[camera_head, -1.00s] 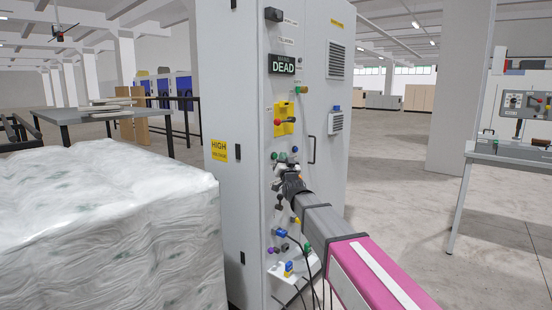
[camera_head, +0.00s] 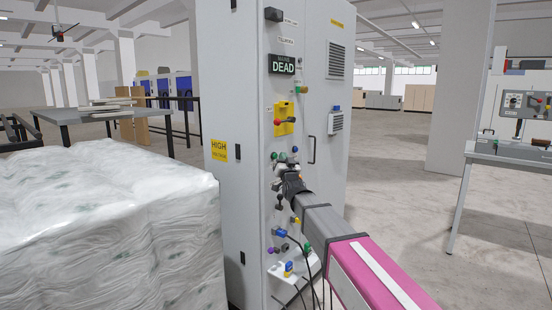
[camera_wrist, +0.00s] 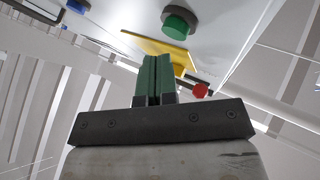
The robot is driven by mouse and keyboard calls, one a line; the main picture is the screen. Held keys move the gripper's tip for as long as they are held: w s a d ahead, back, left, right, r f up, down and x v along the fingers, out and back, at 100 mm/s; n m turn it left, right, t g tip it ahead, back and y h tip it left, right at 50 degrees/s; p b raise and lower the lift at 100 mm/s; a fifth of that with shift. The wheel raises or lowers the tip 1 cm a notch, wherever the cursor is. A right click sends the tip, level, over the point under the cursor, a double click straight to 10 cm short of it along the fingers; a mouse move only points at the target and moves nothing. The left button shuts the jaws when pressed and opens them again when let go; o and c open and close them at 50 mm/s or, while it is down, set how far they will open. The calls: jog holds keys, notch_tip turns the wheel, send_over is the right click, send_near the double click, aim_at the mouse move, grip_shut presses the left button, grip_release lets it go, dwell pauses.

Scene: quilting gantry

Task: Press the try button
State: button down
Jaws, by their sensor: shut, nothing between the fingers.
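A tall grey control cabinet (camera_head: 235,100) carries the controls. My gripper (camera_head: 281,170) is at its panel, just below a small row of round buttons (camera_head: 283,157). In the wrist view my gripper's dark green fingers (camera_wrist: 155,78) are together and empty. A large green button (camera_wrist: 178,24) shows beyond their tips, with a visible offset to the right. Whether the fingertips touch the panel I cannot tell. The labels are too small to read, so I cannot tell which button is the try button.
A red knob (camera_head: 277,121) sits at a yellow plate (camera_head: 288,112) above my gripper. Plugs and dark cables (camera_head: 300,250) hang below my arm. A wrapped white pallet load (camera_head: 100,220) stands close at left. Open floor (camera_head: 400,190) lies at right, before a bench (camera_head: 510,152).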

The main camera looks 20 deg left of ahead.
jog(key=shift+a, duration=0.1)
dwell(0.3)
jog(key=shift+w+a, duration=0.2)
jog(key=shift+a, duration=0.1)
jog(key=shift+w+a, duration=0.15)
jog(key=shift+a, duration=0.3)
dwell(0.8)
jog(key=shift+d, duration=0.15)
jog(key=shift+s+d, duration=0.35)
jog(key=shift+d, duration=0.35)
jog(key=d, duration=0.1)
jog(key=s+d, duration=0.1)
jog(key=d, duration=0.1)
jog(key=s+d, duration=0.1)
jog(key=shift+d, duration=0.3)
dwell(0.3)
dwell(0.4)
